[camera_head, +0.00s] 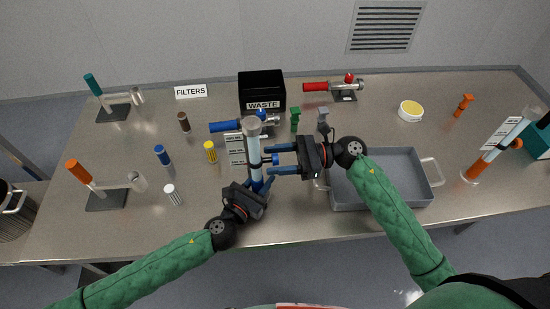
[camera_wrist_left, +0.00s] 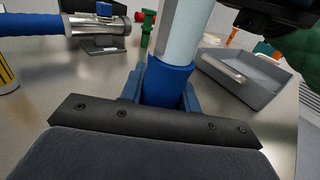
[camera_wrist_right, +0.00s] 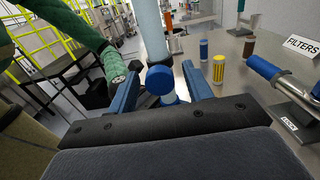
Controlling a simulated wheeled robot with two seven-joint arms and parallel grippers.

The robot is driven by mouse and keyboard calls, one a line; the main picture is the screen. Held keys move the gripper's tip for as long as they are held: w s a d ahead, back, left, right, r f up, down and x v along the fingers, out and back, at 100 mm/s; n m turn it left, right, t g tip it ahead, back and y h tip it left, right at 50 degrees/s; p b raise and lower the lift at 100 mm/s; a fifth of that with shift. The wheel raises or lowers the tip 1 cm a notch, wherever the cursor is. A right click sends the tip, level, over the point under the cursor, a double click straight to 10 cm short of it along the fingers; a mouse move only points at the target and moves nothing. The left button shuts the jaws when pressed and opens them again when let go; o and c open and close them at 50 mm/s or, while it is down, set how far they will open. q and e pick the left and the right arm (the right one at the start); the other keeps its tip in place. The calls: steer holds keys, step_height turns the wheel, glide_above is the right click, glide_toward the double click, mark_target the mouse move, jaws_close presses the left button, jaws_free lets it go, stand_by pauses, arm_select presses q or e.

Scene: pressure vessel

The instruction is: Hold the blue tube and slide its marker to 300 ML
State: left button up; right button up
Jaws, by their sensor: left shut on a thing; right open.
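The blue tube (camera_head: 254,146) stands about upright near the table's middle, with a clear body and a blue lower part. My left gripper (camera_head: 260,184) is shut on its blue lower part, which also shows between the fingers in the left wrist view (camera_wrist_left: 168,84). The marker, a blue clamp with a round knob (camera_wrist_right: 160,82), sits on the tube. My right gripper (camera_head: 269,160) is open, with its fingers on either side of the knob and apart from it in the right wrist view. The scale on the tube is too small to read.
A grey tray (camera_head: 382,205) lies right of the tube, under my right arm. A black WASTE box (camera_head: 262,88) and a blue-handled device (camera_head: 228,126) stand behind. Yellow (camera_head: 210,152), blue (camera_head: 162,155) and white (camera_head: 172,194) cylinders stand to the left.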

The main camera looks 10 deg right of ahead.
mark_target(276, 156)
steer(key=shift+a, duration=0.25)
jaws_close()
steer(key=shift+r, duration=2.35)
jaws_free()
steer(key=shift+d+f, duration=0.1)
steer(key=shift+d, duration=0.05)
steer(key=d, duration=1.1)
steer(key=shift+d, duration=0.4)
steer(key=shift+w, duration=0.1)
